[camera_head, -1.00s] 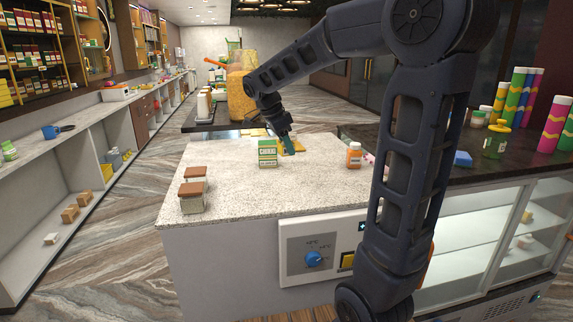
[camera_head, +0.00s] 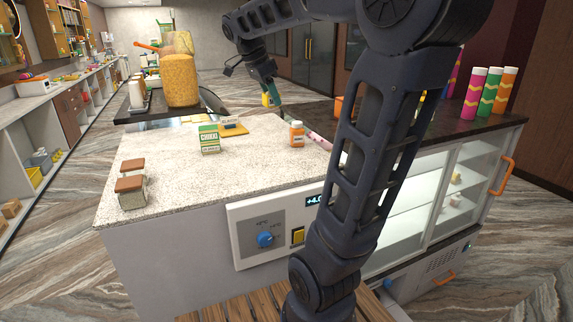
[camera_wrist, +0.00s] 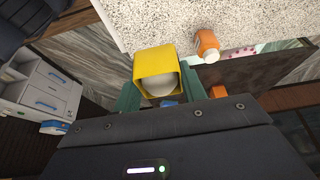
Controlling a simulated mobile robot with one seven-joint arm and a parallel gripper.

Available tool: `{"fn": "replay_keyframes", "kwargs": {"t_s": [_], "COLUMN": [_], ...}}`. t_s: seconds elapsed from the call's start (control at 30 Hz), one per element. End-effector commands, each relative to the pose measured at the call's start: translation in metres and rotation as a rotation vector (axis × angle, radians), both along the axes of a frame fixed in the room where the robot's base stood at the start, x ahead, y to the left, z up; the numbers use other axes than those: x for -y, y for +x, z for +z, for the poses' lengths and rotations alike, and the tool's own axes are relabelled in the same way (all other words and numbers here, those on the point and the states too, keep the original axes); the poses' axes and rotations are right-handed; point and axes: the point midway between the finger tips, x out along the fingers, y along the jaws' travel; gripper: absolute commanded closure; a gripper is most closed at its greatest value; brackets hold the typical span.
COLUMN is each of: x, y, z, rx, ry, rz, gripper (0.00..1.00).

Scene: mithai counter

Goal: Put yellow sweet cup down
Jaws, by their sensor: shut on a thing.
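The yellow sweet cup (camera_wrist: 144,66) is held in my gripper (camera_wrist: 160,90). It is a square yellow cup with a round white sweet (camera_wrist: 160,85) inside, in the wrist view. The teal fingers stand on either side of it, shut on it. In the head view my gripper (camera_head: 272,92) is raised in the air beyond the back right edge of the speckled counter (camera_head: 225,185) as pictured, and a small part of the yellow cup (camera_head: 266,100) shows beside the fingers. The cup appears clear of any surface.
On the counter stand a green-and-white box (camera_head: 209,141), an orange bottle (camera_head: 297,134), a yellow tray with a label card (camera_head: 236,132) and brown-lidded jars (camera_head: 131,192). A large snack jar (camera_head: 180,82) stands behind. Colourful tubes (camera_head: 488,94) stand on the dark counter at right.

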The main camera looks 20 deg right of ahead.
Motion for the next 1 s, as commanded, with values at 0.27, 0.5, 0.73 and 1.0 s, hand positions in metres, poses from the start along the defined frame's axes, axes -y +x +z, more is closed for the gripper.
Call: {"fn": "replay_keyframes", "kwargs": {"t_s": [0.27,0.5,0.73,1.0], "x": [0.047,0.05,0.05,0.05], "y": [-0.029,-0.032,-0.032,-0.031], "z": [-0.004,-0.041,-0.091,-0.144], "rx": [-0.001,-0.005,-0.005,-0.004], "ry": [0.005,0.005,0.005,0.005], "rz": [-0.029,-0.029,-0.029,-0.029], "gripper": [0.81,0.81,0.81,0.81]}}
